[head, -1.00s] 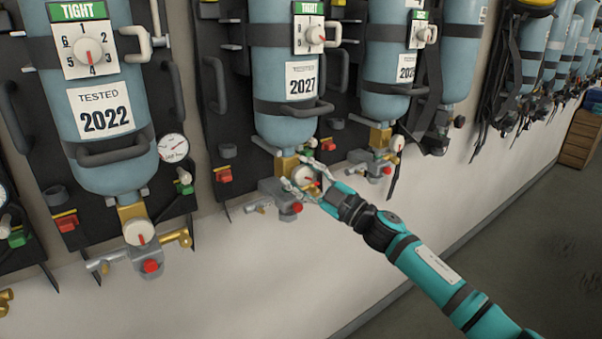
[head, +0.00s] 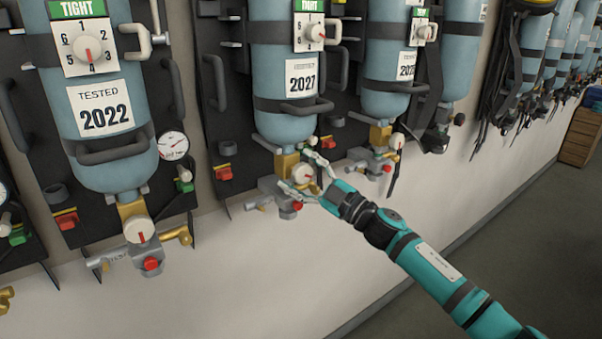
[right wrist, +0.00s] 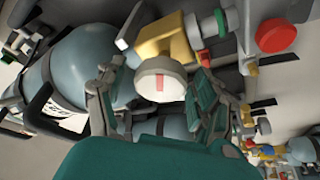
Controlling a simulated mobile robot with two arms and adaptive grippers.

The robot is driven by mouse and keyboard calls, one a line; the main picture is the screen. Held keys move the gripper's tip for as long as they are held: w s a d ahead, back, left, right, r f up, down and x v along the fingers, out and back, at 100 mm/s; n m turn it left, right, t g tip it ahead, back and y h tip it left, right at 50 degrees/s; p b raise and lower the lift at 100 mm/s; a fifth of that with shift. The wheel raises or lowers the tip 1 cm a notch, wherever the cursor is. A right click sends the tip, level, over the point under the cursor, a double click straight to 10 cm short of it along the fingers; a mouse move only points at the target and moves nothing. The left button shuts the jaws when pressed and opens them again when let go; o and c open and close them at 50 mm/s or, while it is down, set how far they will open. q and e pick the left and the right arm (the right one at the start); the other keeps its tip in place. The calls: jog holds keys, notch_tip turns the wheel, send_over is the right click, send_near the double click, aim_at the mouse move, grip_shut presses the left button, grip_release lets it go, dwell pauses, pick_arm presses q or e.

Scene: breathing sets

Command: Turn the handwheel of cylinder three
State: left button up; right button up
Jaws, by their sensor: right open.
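A white handwheel (head: 302,173) with a red mark sits on the brass valve (head: 287,163) under the blue cylinder (head: 283,119) labelled 2027. My right gripper (head: 297,170) is open, with its fingers spread on either side of this handwheel. In the right wrist view the handwheel (right wrist: 160,82) faces the camera between the two fingers, its red mark about upright. Gaps show between fingers and wheel there, so it is not gripped. No number three is readable on the cylinder. My left gripper is not in view.
The 2022 cylinder (head: 95,165) with its own white handwheel (head: 139,230) hangs at the left. Another cylinder (head: 385,105) hangs close to the right. Grey fittings with a red button (head: 297,206) sit just below the gripper.

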jog(key=v, duration=1.2)
dwell(6.8)
